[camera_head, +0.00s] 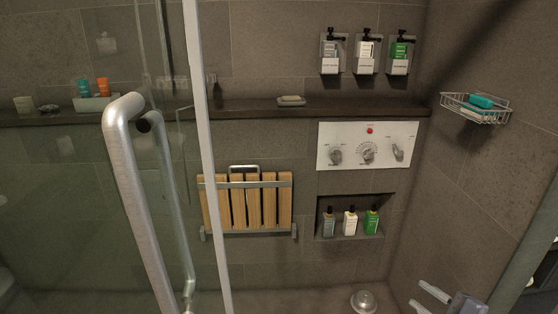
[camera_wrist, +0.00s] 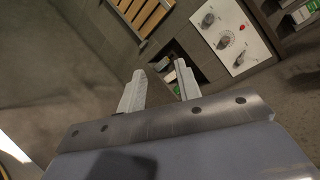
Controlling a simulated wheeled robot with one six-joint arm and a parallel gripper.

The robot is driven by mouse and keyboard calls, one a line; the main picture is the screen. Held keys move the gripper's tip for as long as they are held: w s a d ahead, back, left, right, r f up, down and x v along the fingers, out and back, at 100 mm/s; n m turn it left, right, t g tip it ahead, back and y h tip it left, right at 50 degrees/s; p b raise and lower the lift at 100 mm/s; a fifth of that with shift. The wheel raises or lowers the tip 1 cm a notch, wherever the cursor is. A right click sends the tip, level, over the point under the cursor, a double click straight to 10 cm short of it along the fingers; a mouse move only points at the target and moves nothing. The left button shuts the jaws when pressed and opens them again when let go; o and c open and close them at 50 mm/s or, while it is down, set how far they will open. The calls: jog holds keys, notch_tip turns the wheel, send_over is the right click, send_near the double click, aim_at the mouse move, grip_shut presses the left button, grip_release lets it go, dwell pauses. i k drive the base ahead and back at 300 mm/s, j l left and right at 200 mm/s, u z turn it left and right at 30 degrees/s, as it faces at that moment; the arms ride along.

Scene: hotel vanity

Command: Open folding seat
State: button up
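The folding seat (camera_head: 247,204) has wooden slats and a grey metal frame. It is folded up flat against the tiled shower wall, with a metal loop handle (camera_head: 244,169) at its top. Its slats also show at the top of the wrist view (camera_wrist: 141,14). My gripper (camera_head: 433,300) is at the bottom right of the head view, low and to the right of the seat, apart from it. In the wrist view its two fingers (camera_wrist: 157,88) are spread with nothing between them.
A glass door with a large metal handle (camera_head: 141,205) and a pale frame edge (camera_head: 207,150) stands at left. A control panel (camera_head: 367,146), a niche with bottles (camera_head: 350,222), a wire basket (camera_head: 476,108) and wall dispensers (camera_head: 365,53) are right of the seat. A round metal fitting (camera_head: 364,301) lies low.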

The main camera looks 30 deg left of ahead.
aim_at(236, 184)
jog(key=i+u, duration=0.3)
jog(key=i+l+u, duration=0.1)
jog(key=i+u, duration=0.2)
jog(key=i, duration=0.15)
jog(key=i+u, duration=0.35)
jog(key=i, duration=0.15)
jog(key=i+u, duration=0.35)
jog(key=i, duration=0.15)
jog(key=i+l+u, duration=0.35)
jog(key=i, duration=0.15)
jog(key=j, duration=0.1)
